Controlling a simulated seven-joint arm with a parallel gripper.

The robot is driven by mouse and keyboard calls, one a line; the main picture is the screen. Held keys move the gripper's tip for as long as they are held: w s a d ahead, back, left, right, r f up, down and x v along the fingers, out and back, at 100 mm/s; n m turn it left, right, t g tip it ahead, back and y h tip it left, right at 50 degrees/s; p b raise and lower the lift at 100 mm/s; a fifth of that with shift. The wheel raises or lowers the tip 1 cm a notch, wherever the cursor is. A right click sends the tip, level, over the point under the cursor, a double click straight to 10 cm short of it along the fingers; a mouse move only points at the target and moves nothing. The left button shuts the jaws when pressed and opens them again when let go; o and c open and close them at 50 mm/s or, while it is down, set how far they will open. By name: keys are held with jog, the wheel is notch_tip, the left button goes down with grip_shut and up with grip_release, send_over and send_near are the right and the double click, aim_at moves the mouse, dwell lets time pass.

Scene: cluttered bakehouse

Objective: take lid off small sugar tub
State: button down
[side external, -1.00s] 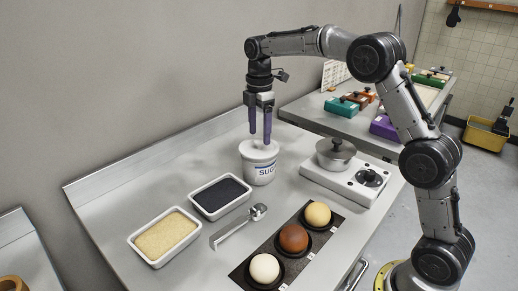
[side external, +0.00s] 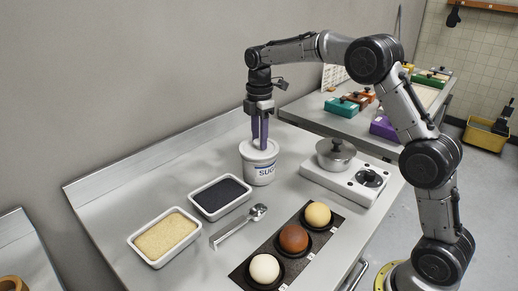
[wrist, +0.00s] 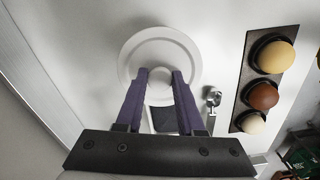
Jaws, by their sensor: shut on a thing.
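My gripper (side external: 261,146) points straight down over the middle of the lid. Its two purple fingers are closed on the small lid knob (wrist: 159,74), which shows between the fingertips in the wrist view. In the side view the fingers hide the knob.
Trays of black (side external: 220,196) and pale yellow grains (side external: 164,237) and a metal scoop (side external: 239,225) lie in front of the tub. Three dough balls sit on a dark board (side external: 280,258).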

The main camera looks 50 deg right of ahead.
jog(key=shift+r, duration=0.15)
jog(key=shift+r, duration=0.6)
jog(key=s+a+r, duration=0.1)
jog(key=s+r, duration=1.3)
jog(key=shift+a+r, duration=0.25)
jog(key=shift+a, duration=0.1)
jog(key=shift+w, duration=0.1)
